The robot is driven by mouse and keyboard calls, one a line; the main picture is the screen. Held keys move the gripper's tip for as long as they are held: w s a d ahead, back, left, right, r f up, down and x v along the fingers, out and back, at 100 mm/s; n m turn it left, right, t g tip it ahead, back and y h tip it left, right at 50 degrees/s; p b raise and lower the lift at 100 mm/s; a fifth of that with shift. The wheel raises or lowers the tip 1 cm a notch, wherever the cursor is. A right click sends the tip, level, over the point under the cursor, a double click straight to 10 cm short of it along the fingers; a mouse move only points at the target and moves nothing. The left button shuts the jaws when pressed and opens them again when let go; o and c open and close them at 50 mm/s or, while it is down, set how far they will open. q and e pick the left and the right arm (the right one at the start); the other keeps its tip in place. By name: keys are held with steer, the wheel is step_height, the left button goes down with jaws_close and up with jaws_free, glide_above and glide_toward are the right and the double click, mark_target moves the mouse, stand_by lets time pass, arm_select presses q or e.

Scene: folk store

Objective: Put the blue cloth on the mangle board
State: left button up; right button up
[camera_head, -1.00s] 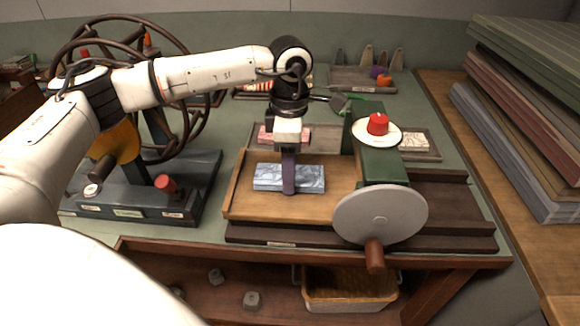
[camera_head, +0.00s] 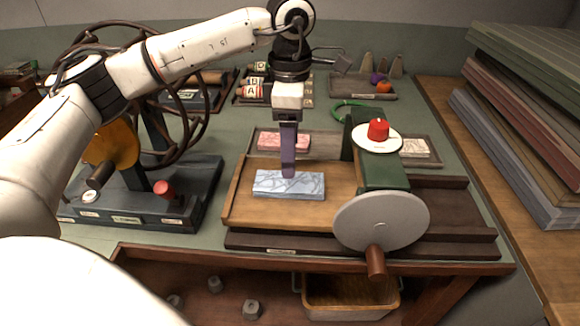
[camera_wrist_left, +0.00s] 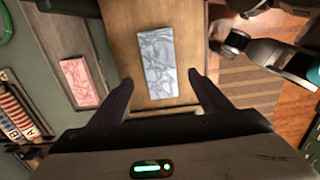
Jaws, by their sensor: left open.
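The blue cloth (camera_head: 289,184) is a flat, pale blue patterned rectangle. It lies on the wooden mangle board (camera_head: 240,199), left of the green press with the grey disc. My left gripper (camera_head: 289,172) is above the cloth, pointing down. In the left wrist view the cloth (camera_wrist_left: 160,62) lies on the board (camera_wrist_left: 126,42), ahead of the two spread fingers (camera_wrist_left: 163,88), with nothing held between them.
The green press (camera_head: 382,175) with a red knob (camera_head: 378,129) stands at right. A spoked wheel machine (camera_head: 205,186) stands at left.

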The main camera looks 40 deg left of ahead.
arm_select(q)
steer(key=shift+r, duration=2.35)
stand_by(0.3)
